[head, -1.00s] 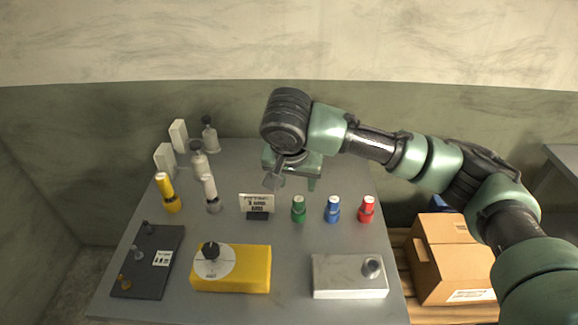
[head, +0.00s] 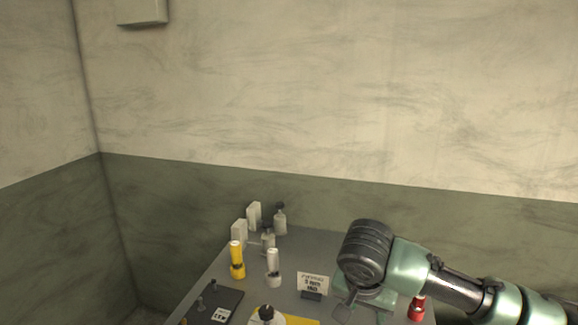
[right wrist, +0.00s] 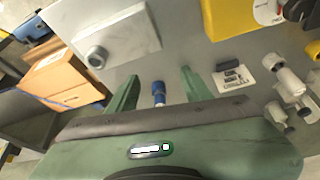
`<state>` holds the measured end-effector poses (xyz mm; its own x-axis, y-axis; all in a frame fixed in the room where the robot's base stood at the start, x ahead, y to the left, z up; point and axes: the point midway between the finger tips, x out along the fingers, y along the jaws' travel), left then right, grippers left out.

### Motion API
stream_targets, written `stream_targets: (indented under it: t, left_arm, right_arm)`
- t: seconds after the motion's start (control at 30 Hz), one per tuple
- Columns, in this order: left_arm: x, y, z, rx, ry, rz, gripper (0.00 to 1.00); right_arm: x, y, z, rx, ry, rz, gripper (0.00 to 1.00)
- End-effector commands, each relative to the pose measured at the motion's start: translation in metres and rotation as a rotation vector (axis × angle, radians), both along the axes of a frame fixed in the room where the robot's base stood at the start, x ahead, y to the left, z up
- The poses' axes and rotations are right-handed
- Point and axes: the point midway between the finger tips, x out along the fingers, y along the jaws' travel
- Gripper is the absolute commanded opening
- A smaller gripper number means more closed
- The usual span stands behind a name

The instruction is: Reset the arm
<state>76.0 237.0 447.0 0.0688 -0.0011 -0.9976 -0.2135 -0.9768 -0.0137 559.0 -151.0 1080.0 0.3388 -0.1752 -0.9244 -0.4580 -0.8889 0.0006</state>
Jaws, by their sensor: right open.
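My right arm reaches in from the right in the head view, over the grey table (head: 207,290). My right gripper (head: 362,305) hangs below the black wrist joint near the small sign, partly cut off by the lower edge. In the right wrist view its two green fingers (right wrist: 160,84) stand apart with nothing held. A blue-capped bottle (right wrist: 158,92) shows between and beyond the fingers; I cannot tell how far below it is. My left gripper is not in view.
A red bottle (head: 417,307), a white sign (head: 312,284), a yellow bottle (head: 237,262) and several pale bottles and boxes stand on the table. A yellow box (right wrist: 232,15), a metal block (right wrist: 118,40) and a cardboard box (right wrist: 68,80) lie around. A wall stands behind.

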Motion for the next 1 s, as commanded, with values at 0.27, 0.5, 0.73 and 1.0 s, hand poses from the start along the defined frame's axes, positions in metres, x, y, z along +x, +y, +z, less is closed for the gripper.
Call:
stream_targets:
  t: [0.27,0.5,0.73,1.0]
  left_arm:
    - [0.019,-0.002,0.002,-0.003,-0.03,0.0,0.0]
    - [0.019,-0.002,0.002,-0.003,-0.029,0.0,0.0]
    - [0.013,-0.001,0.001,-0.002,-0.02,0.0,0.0]
    - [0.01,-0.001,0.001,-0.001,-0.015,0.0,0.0]
  right_arm:
    - [-0.011,0.018,-0.02,0.024,0.019,0.095,0.5]
    - [-0.029,0.043,-0.045,0.064,0.036,0.223,0.5]
    - [-0.059,0.075,-0.078,0.136,0.043,0.399,0.5]
    - [-0.119,0.101,-0.124,0.26,-0.008,0.608,0.5]
